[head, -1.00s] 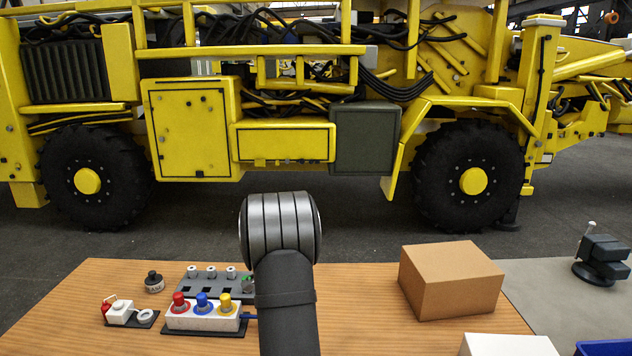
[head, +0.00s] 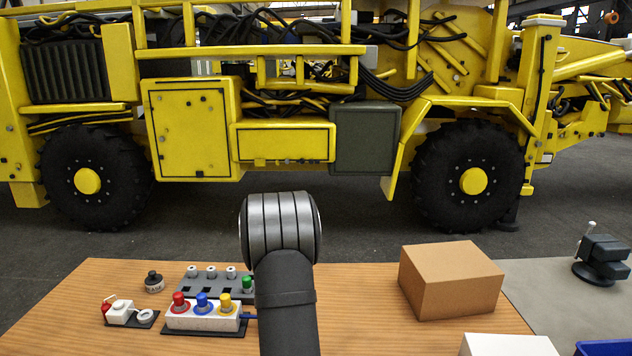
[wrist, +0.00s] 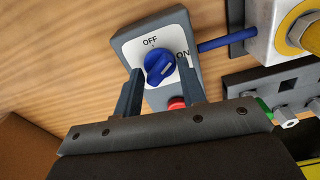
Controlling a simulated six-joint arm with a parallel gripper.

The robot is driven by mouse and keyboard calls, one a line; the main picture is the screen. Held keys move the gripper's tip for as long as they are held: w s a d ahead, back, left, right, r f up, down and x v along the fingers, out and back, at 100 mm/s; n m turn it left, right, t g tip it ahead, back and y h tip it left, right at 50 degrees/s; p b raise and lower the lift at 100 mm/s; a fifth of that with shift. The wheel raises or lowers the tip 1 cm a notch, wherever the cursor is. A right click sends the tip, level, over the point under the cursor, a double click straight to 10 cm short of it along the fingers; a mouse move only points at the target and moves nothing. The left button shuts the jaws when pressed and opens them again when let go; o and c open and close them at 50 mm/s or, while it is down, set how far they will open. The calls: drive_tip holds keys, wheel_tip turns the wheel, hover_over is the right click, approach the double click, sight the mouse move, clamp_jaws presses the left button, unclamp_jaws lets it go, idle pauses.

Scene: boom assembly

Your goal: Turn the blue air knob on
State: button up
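In the wrist view, the blue air knob (wrist: 160,67) sits on a white plate of a grey box (wrist: 192,47), with OFF and ON printed beside it. I cannot clearly tell which label its pointer faces. My gripper (wrist: 159,65) is open, its two dark fingers on either side of the knob. Small gaps seem to show, but contact is hard to judge. A red button (wrist: 176,103) lies just below the knob, partly behind the right finger. In the head view my arm hides the box, knob and gripper.
A blue hose (wrist: 228,40) links the box to a white block (head: 203,322) with red, blue and yellow fittings. A grey rack (head: 205,275) with a green part (head: 247,284) stands behind it. A cardboard box (head: 450,280) stands right on the wooden table (head: 365,320).

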idle(0.3)
drive_tip(key=shift+s+a+f+n, duration=0.1)
drive_tip(key=shift+s+a+n, duration=0.2)
drive_tip(key=shift+n, duration=0.1)
drive_tip(key=s+a+n+h, duration=0.1)
drive_tip(key=s+n+h, duration=0.1)
drive_tip(key=n, duration=0.1)
drive_tip(key=s+a+n+h, duration=0.2)
drive_tip(key=n, duration=0.2)
drive_tip(key=s+a+n+h, duration=0.2)
drive_tip(key=n, duration=0.2)
drive_tip(key=shift+a+f, duration=0.15)
drive_tip(key=shift+f, duration=0.05)
drive_tip(key=s+a+r+n+t+h, duration=0.3)
drive_tip(key=a+r+n+t+h, duration=0.4)
drive_tip(key=n, duration=0.7)
drive_tip(key=shift+y, duration=0.9)
drive_tip(key=x, duration=1.1)
drive_tip(key=w+a+x, duration=0.1)
drive_tip(key=x, duration=0.4)
drive_tip(key=shift+d+f, duration=0.15)
drive_tip(key=shift+f, duration=0.3)
